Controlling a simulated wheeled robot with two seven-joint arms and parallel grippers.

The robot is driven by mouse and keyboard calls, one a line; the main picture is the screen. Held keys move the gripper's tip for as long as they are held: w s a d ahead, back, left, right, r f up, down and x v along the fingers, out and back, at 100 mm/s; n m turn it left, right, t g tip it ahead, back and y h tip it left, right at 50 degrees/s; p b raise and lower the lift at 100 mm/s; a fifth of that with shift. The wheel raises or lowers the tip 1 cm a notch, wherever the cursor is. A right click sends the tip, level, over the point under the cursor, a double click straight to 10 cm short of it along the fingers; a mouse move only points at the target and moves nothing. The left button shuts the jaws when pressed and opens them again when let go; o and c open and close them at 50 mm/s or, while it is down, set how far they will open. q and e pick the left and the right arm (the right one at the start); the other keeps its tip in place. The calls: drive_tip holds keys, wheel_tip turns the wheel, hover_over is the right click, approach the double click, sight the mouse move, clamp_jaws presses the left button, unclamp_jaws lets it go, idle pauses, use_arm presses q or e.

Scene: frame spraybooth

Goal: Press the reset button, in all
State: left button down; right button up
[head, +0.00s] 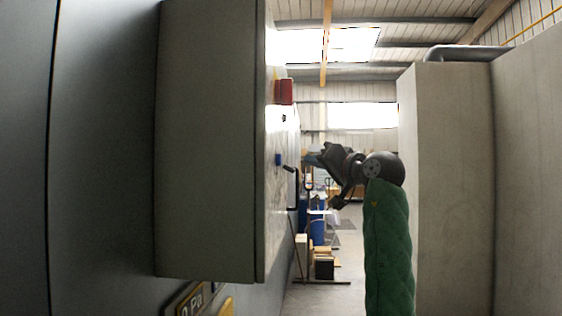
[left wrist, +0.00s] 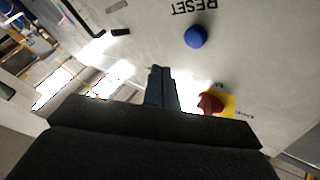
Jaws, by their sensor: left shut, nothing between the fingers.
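The blue reset button (left wrist: 196,37) sits on a pale panel in the left wrist view, beside the upside-down RESET lettering (left wrist: 194,6). In the head view the blue button (head: 278,160) shows nearly edge-on, on the face of the grey cabinet (head: 208,150). My left gripper (head: 318,158) is in front of that face, to the right of the button and apart from it. In the left wrist view its fingers (left wrist: 160,70) are together and empty, below and left of the button. My right gripper is not in view.
A red mushroom knob on a yellow plate (left wrist: 212,102) sits near my left fingers. A red fixture (head: 284,92) is above the button, and a black handle (head: 293,188) is beside it. A pale wall (head: 450,180) stands at right; open floor (head: 345,255) lies between.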

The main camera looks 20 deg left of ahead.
use_arm(q)
drive_tip(key=shift+s+a, duration=0.3)
drive_tip(key=shift+a, duration=0.75)
drive_tip(key=shift+s+a, duration=0.25)
drive_tip(key=shift+a, duration=0.75)
drive_tip(key=shift+a, duration=0.1)
idle(0.5)
drive_tip(key=shift+s+a, duration=0.15)
drive_tip(key=shift+a, duration=0.2)
drive_tip(key=shift+s+a, duration=0.15)
drive_tip(key=shift+a, duration=0.3)
idle(1.1)
drive_tip(key=shift+d, duration=0.1)
drive_tip(key=shift+w+d, duration=0.25)
drive_tip(key=shift+d, duration=0.55)
drive_tip(key=shift+w+d, duration=0.25)
drive_tip(key=shift+d, duration=0.55)
drive_tip(key=shift+w+d, duration=0.2)
drive_tip(key=shift+d, duration=0.6)
drive_tip(key=shift+w+d, duration=0.25)
drive_tip(key=shift+d, duration=0.55)
